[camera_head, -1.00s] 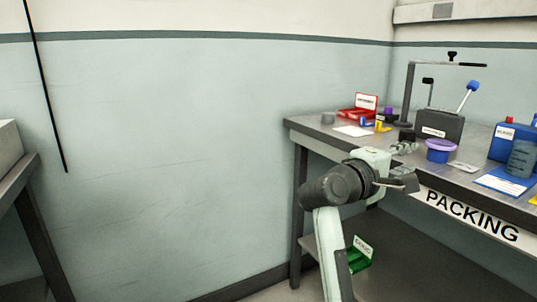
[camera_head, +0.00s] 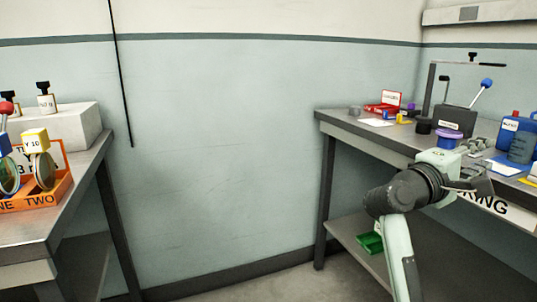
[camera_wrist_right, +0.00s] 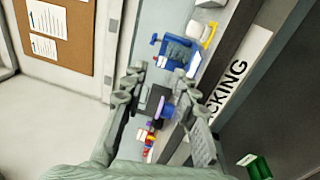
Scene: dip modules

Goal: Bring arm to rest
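My right arm (camera_head: 402,255) rises from the lower right of the head view, its forearm bent toward the packing table. My right gripper (camera_head: 478,185) is in front of the table's front edge in that view. In the right wrist view its two fingers (camera_wrist_right: 158,76) are spread apart with nothing held between them. The packing table (camera_head: 350,126) and its items show beyond the fingers. My left gripper is in neither view.
The packing table carries a red box (camera_head: 384,108), a dark press (camera_head: 455,120), a purple-lidded tub (camera_head: 448,138) and blue containers. A green bin (camera_head: 370,243) is on its lower shelf. Another table (camera_head: 60,215) at left holds an orange tray (camera_head: 62,190). Open floor lies between.

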